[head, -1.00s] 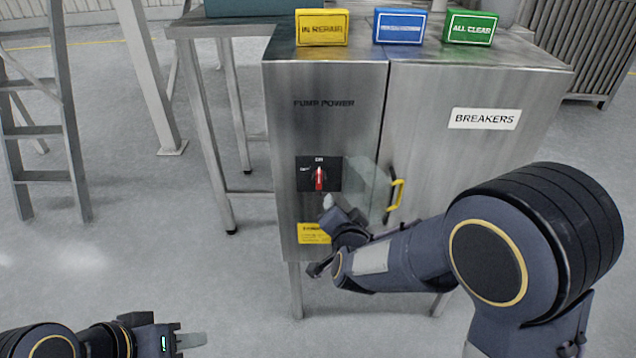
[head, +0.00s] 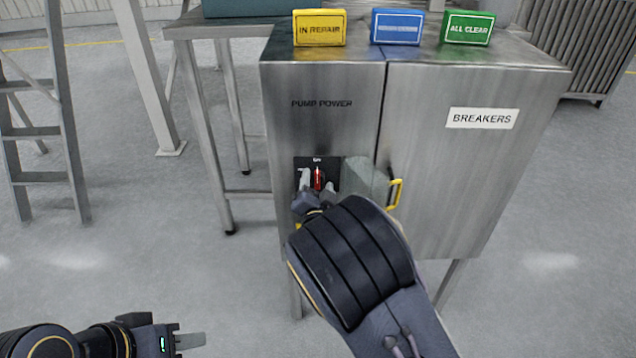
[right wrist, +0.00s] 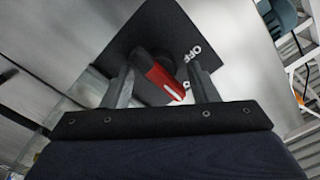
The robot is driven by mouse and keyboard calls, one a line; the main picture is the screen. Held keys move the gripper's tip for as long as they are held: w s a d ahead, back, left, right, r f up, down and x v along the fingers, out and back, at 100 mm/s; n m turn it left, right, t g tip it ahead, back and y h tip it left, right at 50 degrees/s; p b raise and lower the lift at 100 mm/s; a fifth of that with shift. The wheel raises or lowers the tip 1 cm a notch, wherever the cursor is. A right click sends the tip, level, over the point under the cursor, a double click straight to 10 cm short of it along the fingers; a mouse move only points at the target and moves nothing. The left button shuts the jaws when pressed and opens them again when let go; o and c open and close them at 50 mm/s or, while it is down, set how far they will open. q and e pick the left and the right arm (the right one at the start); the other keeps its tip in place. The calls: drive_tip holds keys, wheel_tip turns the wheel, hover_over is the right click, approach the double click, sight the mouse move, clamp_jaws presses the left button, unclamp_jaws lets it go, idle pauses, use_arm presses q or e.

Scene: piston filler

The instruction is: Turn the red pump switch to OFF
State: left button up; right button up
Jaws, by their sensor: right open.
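The red pump switch (head: 318,178) sits on a black plate on the left door of the steel cabinet, under the words PUMP POWER. Its handle stands upright, toward the mark at the top of the plate. In the right wrist view the red handle (right wrist: 165,80) lies between my two fingers, with OFF lettering on the plate to its right. My right gripper (head: 318,186) is open, one finger on each side of the handle; I cannot tell whether either touches it. My left gripper (head: 188,340) is low at the left, far from the cabinet; its finger gap is unclear.
A yellow door handle (head: 394,192) is just right of the switch. Yellow IN REPAIR (head: 319,28), blue (head: 397,27) and green ALL CLEAR (head: 468,28) blocks stand on the cabinet. A ladder (head: 40,130) is at the left. Open floor lies between.

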drive_tip(key=shift+w, duration=0.35)
drive_tip(key=c, duration=1)
drive_tip(key=shift+o, duration=0.2)
